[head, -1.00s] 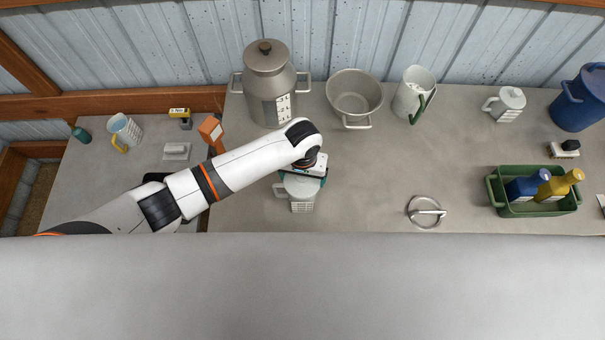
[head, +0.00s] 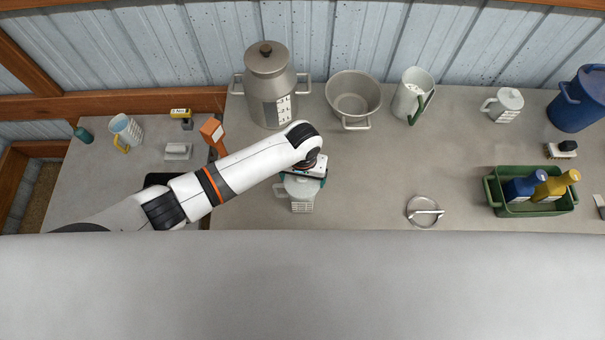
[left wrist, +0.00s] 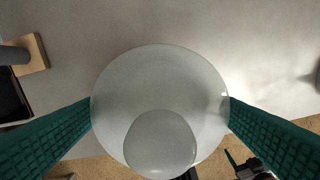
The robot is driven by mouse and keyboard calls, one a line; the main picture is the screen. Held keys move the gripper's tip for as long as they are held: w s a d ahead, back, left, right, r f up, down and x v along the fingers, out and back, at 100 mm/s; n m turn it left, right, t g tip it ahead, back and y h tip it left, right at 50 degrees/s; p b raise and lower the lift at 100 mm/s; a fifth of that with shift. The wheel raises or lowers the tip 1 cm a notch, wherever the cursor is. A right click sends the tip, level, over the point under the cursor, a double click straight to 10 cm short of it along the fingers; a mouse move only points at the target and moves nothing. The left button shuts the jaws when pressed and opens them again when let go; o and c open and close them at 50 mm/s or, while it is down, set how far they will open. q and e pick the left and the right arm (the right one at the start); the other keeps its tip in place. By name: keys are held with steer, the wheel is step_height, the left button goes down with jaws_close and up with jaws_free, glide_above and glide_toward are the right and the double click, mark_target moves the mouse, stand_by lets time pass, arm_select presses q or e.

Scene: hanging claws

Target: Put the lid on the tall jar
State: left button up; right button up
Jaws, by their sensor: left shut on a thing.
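The arm hides part of the jar in the head view.
A large metal pot (head: 268,90), an open metal pot (head: 353,92) and a white jug (head: 412,98) stand behind. A metal lid with a bar handle (head: 424,212) lies to the right. A green crate (head: 532,209) holds bottles. The bench between is clear.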

arm_select(q)
steer(key=shift+f+b, duration=0.4)
steer(key=shift+f, duration=0.25)
steer(key=o, duration=0.8)
steer(key=shift+c, duration=0.2)
step_height(320, 180, up, 12)
steer(key=shift+r+b, duration=0.1)
steer(key=shift+b, duration=0.5)
